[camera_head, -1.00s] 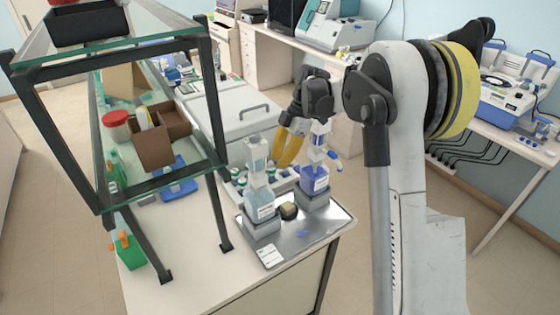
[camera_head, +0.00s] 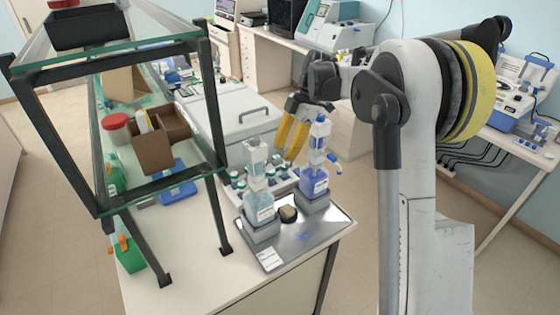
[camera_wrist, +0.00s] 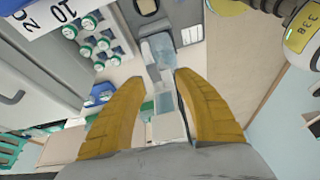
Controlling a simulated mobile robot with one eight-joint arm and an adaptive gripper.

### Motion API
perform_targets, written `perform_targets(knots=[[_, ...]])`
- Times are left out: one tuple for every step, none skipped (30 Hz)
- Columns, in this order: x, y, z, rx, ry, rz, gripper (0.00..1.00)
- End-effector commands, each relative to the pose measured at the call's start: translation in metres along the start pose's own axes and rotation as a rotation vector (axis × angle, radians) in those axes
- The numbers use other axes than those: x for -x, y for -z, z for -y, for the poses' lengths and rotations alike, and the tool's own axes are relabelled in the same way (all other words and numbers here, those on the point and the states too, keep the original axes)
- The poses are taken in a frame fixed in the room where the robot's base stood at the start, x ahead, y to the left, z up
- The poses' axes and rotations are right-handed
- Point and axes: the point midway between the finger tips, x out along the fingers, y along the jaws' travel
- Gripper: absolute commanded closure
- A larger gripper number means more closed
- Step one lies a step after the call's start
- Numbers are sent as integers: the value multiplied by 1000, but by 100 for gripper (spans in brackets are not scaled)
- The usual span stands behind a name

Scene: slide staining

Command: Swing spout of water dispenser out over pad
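Two pump-topped bottles stand in grey holders on a metal tray (camera_head: 318,238). The left bottle (camera_head: 259,206) holds pale, clear liquid and looks like the water dispenser. The right bottle (camera_head: 315,181) holds darker blue-violet liquid and has a blue-tipped spout to the right. A small dark, tan-topped block (camera_head: 288,213) lies between the holders; I cannot tell whether it is the pad. My gripper (camera_head: 293,146) is behind the bottles, near the right bottle's top, fingers pointing down. In the wrist view my gripper (camera_wrist: 158,76) is open, with a pale bottle and its top beyond the gap.
A glass-shelved black rack (camera_head: 216,120) stands at the left, with a brown box (camera_head: 152,150) and a red-lidded jar on its shelf. Several small capped bottles stand behind the tray. A grey lidded unit (camera_head: 225,112) is further back. The tray's front right is clear.

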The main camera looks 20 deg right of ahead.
Motion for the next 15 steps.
perform_targets(knots=[[12,0,0,-2,0,0,62],[19,0,0,-2,0,0,62],[28,0,0,-1,0,0,62],[34,0,0,-1,0,0,62],[40,0,0,-1,0,0,62],[47,0,0,-1,-1,0,62],[52,0,0,-1,-1,0,62],[56,0,0,-1,-1,0,62],[61,0,0,-1,-1,0,62],[64,0,0,-1,-1,0,62],[66,0,0,-1,-1,0,62],[69,0,0,-1,-1,0,62],[70,0,0,0,-1,0,62],[71,0,0,0,0,0,62],[72,0,0,0,0,0,62]])
